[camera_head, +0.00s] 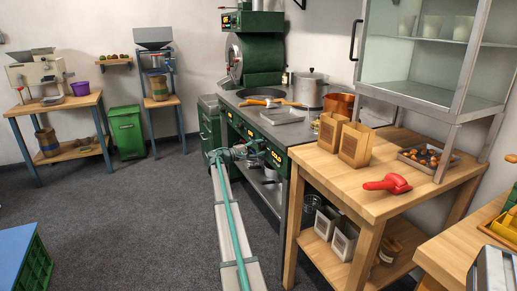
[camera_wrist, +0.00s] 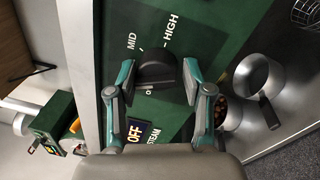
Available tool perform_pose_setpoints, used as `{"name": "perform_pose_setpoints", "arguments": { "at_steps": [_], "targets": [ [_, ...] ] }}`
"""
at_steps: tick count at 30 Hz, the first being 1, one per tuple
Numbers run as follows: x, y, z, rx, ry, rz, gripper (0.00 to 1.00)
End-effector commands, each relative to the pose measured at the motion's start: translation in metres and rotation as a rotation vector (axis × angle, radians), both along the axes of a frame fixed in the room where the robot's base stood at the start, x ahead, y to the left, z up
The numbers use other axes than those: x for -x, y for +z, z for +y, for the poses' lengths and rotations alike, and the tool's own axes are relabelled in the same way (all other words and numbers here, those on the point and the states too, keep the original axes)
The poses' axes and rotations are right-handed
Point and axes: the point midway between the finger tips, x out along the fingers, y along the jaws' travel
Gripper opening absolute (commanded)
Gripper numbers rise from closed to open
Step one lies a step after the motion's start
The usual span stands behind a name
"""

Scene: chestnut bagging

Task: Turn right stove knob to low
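A black stove knob (camera_wrist: 157,71) sits on the green front panel (camera_wrist: 222,34) in the wrist view. White MID and HIGH labels show above it. Another mark just below it is partly hidden by the knob. My gripper (camera_wrist: 157,82) is open, with one teal finger on each side of the knob and narrow gaps showing. I cannot tell whether the fingers reach past its face. In the head view my gripper (camera_head: 256,150) is at the front of the stove (camera_head: 262,117), and it and my arm hide the knob.
A metal pan (camera_wrist: 258,74) shows on the right. In the head view, a silver pot (camera_head: 311,91) and tray (camera_head: 283,116) stand on the stovetop. A wooden table (camera_head: 350,192) stands to the right.

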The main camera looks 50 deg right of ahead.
Motion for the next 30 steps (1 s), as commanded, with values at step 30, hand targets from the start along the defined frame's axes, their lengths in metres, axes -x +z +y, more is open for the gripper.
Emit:
{"name": "perform_pose_setpoints", "arguments": {
  "at_steps": [30],
  "targets": [
    [-0.041,-0.004,0.083,0.002,0.006,0.001,0.67]
  ]
}}
